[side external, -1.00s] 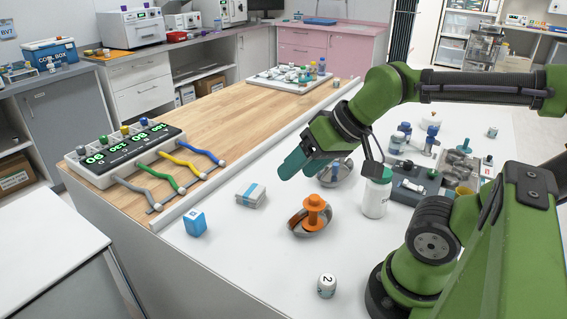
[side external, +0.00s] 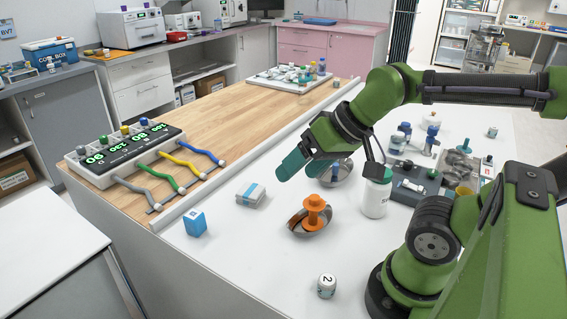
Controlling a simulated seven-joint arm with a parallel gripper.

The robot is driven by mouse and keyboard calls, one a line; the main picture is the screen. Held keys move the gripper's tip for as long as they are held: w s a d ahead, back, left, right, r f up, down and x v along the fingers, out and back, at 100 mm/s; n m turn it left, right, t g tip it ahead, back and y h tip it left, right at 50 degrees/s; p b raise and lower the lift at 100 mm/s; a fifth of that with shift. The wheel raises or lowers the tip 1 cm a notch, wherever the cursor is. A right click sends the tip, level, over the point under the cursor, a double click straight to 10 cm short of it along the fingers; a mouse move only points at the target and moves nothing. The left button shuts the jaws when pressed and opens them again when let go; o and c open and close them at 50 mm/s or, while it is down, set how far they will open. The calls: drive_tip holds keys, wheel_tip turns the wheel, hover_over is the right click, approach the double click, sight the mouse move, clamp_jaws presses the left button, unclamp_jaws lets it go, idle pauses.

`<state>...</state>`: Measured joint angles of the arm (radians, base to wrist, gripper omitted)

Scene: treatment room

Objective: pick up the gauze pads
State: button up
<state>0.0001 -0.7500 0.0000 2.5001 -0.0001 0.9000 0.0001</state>
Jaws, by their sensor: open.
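The gauze pads (side external: 251,195) appear to be the small white stack with a blue band, lying flat on the white table left of centre. My gripper (side external: 294,168) has teal fingers and hangs above the table, to the right of and higher than the stack, apart from it. It is open, and I see nothing between the fingers. Its fingers point down and left.
A metal dish with an orange object (side external: 314,212) stands right of the stack. A white bottle (side external: 375,196) stands right of my gripper. The table around the stack is clear.

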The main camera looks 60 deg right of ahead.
drive_tip(key=o, duration=0.5)
drive_tip(key=shift+c, duration=0.2)
drive_tip(key=m+g+h, duration=0.2)
drive_tip(key=m+g, duration=0.5)
drive_tip(key=m, duration=2.3)
hover_over(251, 190)
wheel_tip(251, 190, down, 8)
drive_tip(key=f, duration=1)
drive_tip(key=shift+w+f, duration=0.35)
drive_tip(key=shift+s+f, duration=0.15)
drive_tip(key=shift+f, duration=1.25)
drive_tip(key=shift+s+f, duration=0.1)
drive_tip(key=shift+f, duration=1.25)
